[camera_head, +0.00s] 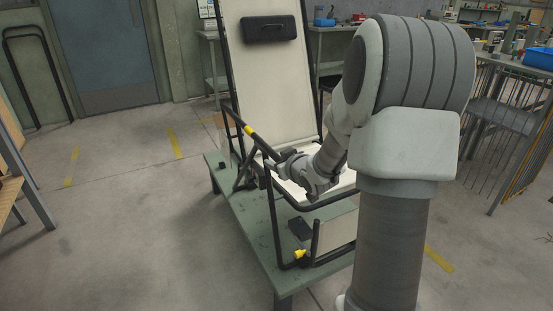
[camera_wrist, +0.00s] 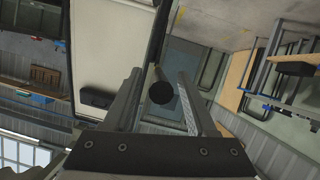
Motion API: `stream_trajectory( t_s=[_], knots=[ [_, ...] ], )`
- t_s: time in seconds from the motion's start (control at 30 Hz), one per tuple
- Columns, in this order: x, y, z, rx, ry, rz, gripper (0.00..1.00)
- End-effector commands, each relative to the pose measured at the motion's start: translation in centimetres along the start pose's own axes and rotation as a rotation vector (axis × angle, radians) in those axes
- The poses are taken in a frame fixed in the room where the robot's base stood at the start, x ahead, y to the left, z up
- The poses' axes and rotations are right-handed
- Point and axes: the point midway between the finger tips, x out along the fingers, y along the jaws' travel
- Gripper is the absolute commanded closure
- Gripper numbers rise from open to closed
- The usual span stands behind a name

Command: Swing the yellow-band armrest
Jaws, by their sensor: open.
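The folding lounger has an upright beige back panel (camera_head: 268,75) and a black tube frame. Its black armrest (camera_head: 262,144) carries a yellow band (camera_head: 249,130) and slopes down toward my gripper (camera_head: 273,164). My gripper is open at the armrest's near end. In the wrist view, a round black tube end (camera_wrist: 160,92) shows between the two fingers of my gripper (camera_wrist: 160,78), with gaps on both sides. The yellow band does not show in the wrist view. My wrist hides part of the seat and the far side of the frame.
The lounger stands on a green table (camera_head: 250,232). A black headrest pad (camera_head: 269,28) is on the back panel. A yellow fitting (camera_head: 300,254) sits low on the near frame. A wire rack (camera_head: 510,125) stands at right. The floor at left is clear.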

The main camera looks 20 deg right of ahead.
Motion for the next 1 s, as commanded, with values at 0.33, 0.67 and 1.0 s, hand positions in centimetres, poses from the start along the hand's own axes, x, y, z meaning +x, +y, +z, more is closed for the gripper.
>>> stream_trajectory(
  t_s=[0.33,0.67,1.0],
  knots=[
    [0.0,-0.01,0.0,0.0,0.0,0.0,0.68],
    [0.0,-0.01,-0.02,0.0,0.0,0.0,1.0],
    [0.01,0.0,-0.04,0.0,0.001,0.0,1.0]
  ],
)
